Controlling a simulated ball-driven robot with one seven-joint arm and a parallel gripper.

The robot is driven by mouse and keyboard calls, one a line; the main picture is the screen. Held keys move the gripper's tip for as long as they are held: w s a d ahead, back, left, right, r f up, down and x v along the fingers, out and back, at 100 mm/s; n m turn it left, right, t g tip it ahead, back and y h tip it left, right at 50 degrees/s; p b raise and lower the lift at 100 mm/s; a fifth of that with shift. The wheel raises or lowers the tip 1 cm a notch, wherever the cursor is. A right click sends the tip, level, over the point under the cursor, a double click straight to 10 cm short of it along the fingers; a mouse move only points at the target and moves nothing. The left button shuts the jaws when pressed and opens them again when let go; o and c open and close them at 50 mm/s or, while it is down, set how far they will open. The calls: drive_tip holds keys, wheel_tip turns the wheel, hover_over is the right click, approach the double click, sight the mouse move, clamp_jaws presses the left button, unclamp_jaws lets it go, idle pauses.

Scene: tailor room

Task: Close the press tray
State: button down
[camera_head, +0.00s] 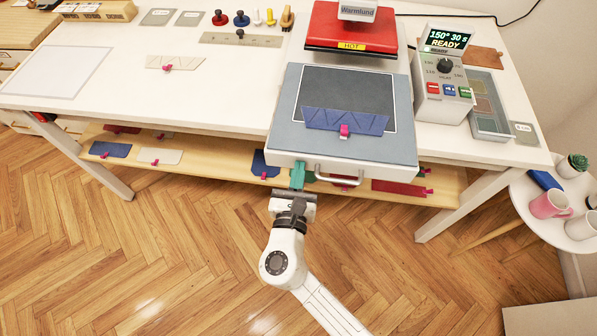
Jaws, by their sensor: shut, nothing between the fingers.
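The press tray (400,145) is a wide grey drawer, pulled out toward me from under the red heat press (320,25) and jutting past the table's front edge. A dark pad (350,82) covers its middle, and a blue bunting strip (352,119) with a pink clip lies on the pad. A pale bar handle (338,180) is on its white front face. My gripper (297,174), with green fingers, is shut and empty at the left part of that front face, left of the handle. I cannot tell whether the fingertips touch the face.
A control box (443,75) reading "150° 30 s READY" stands right of the tray. The press has a yellow "HOT" label. A low wooden shelf (220,160) with cloth pieces runs below the table. A round side table (535,205) with mugs is at right. Floor around my arm is clear.

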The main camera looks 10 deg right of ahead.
sight(311, 100)
drive_tip(key=b+x, duration=0.4)
drive_tip(key=x, duration=0.6)
drive_tip(key=b+x, duration=0.5)
drive_tip(key=x, duration=0.5)
drive_tip(key=shift+w+d+f, duration=0.15)
drive_tip(key=shift+w+f, duration=0.1)
drive_tip(key=shift+w, duration=0.05)
drive_tip(key=shift+w+d+r+b, duration=0.1)
drive_tip(key=shift+w+d+b, duration=0.1)
drive_tip(key=shift+w+b, duration=0.35)
drive_tip(key=shift+w+r, duration=0.15)
drive_tip(key=shift+r, duration=0.1)
